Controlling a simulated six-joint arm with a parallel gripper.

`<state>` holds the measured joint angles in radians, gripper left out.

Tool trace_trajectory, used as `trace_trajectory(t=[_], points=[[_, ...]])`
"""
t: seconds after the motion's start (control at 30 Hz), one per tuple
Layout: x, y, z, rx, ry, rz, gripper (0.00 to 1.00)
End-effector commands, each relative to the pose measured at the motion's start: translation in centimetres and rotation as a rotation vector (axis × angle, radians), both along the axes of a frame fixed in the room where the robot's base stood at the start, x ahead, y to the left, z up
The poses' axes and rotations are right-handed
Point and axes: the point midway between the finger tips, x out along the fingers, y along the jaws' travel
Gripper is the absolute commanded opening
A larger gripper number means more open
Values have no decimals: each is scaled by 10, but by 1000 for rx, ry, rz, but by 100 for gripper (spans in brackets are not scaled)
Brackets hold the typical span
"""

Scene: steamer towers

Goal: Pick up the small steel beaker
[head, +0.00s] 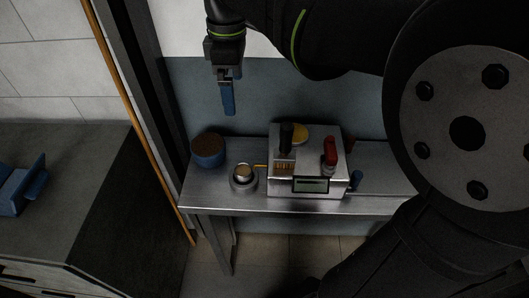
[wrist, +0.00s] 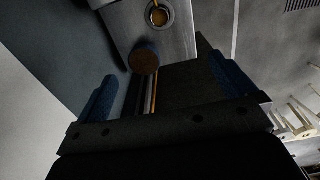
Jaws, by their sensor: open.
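A small round steel cup (head: 243,172), which looks like the small steel beaker, stands on the steel table left of the boxy machine. A thin golden bar shows between it and the machine. In the wrist view a steel ring with a golden middle (wrist: 159,14) shows at the top edge, partly cut off; I cannot tell whether it is the beaker itself or its base. My gripper (head: 228,100) has blue fingers and hangs above the back of the table, higher than the cup and apart from it. It is open and empty between its fingers in the wrist view (wrist: 164,90).
A blue round pot with a brown top (head: 208,151) stands left of the cup and shows in the wrist view (wrist: 144,58). The machine (head: 300,185) carries black and red upright parts and a small display. The steel table (head: 222,198) is bare at its front left.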

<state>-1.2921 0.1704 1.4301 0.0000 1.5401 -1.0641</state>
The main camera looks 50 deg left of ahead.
Motion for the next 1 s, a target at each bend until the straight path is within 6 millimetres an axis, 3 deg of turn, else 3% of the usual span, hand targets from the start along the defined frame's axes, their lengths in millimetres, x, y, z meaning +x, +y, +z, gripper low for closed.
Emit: trace_trajectory(t=[0.2,0.47,0.63,1.0], points=[[0,0,21,0,0,0,100],[0,0,23,-1,1,0,100],[0,0,23,-1,0,0,72],[0,2,14,-4,1,-54,72]])
